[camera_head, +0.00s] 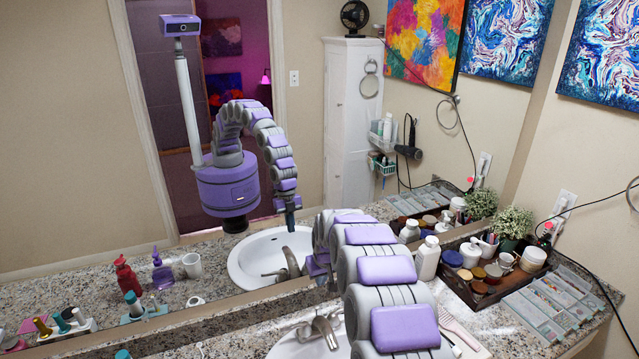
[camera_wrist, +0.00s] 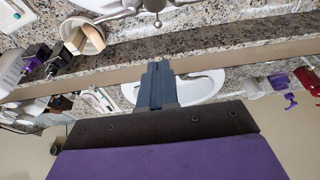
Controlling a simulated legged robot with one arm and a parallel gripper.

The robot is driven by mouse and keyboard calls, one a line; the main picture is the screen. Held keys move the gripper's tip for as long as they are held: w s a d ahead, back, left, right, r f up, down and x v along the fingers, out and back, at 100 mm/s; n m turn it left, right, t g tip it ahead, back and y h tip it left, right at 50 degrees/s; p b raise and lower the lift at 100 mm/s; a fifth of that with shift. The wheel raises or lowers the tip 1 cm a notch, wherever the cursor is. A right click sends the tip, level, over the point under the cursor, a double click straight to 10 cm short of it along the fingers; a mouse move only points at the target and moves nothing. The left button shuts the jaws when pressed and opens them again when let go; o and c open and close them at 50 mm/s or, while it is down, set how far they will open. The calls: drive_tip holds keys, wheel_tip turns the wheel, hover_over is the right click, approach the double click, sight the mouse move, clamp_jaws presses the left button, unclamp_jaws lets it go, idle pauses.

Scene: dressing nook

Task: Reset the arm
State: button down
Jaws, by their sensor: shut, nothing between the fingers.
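My gripper (camera_wrist: 158,70) shows in the middle of the wrist view as two dark blue-grey fingers pressed together, with nothing between them. My arm (camera_head: 385,285), a chain of grey and purple segments, rises from the bottom of the head view and bends over the counter by the sink. My real gripper is hidden behind the arm there. The mirror shows its reflection hanging, fingers down, over the reflected sink. In the wrist view the gripper looks apart from the counter and mirror.
The sink (camera_head: 285,348) and faucet (camera_head: 322,326) lie beside my arm. A wooden tray of jars (camera_head: 478,294), a white bottle (camera_head: 427,258), a plant (camera_head: 512,223) and flat palettes (camera_head: 550,305) crowd the right. The large mirror (camera_head: 60,180) stands close behind the counter. Small bottles stand at left.

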drive_tip(key=s+d+r+m+g, duration=0.1)
drive_tip(key=s+d+r, duration=0.1)
drive_tip(key=s+r, duration=0.45)
drive_tip(key=s+d+r+g, duration=0.1)
drive_tip(key=s+d+r, duration=0.2)
drive_tip(key=s, duration=0.7)
drive_tip(key=s+d+r+m, duration=0.1)
drive_tip(key=s+d+r, duration=0.1)
drive_tip(key=s+r, duration=0.45)
drive_tip(key=s+d+m+g, duration=0.1)
drive_tip(key=s+d, duration=0.2)
drive_tip(key=s, duration=1.2)
drive_tip(key=s+d+m+g+h, duration=0.1)
drive_tip(key=s+d+g, duration=0.1)
drive_tip(key=s, duration=1.4)
drive_tip(key=shift+d+f+m, duration=0.3)
drive_tip(key=shift+d+f, duration=0.1)
drive_tip(key=shift+d, duration=0.5)
